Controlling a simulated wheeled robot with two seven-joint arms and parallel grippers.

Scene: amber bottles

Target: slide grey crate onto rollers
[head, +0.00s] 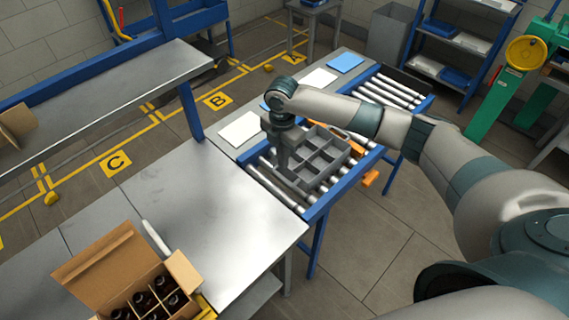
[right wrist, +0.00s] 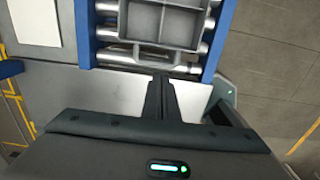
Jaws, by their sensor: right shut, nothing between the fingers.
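The grey crate (head: 327,165), an open box with dividers, sits on the metal rollers (head: 275,188) of a blue-framed conveyor. In the right wrist view the crate (right wrist: 165,22) is at the top, with a bar-like handle (right wrist: 150,55) on its near side and rollers (right wrist: 110,58) beneath and beside it. My right gripper (head: 284,168) points down at the crate's left side in the head view. In the right wrist view its fingers (right wrist: 160,80) are together and empty, just short of the handle; whether they touch the crate I cannot tell. My left gripper is out of view.
A metal table (head: 215,215) adjoins the conveyor's left end. A cardboard box (head: 105,265) with several amber bottles stands on it at the lower left. White sheets (head: 240,129) and a blue one (head: 345,61) lie beside the rollers. The rollers beyond the crate (head: 395,88) look clear.

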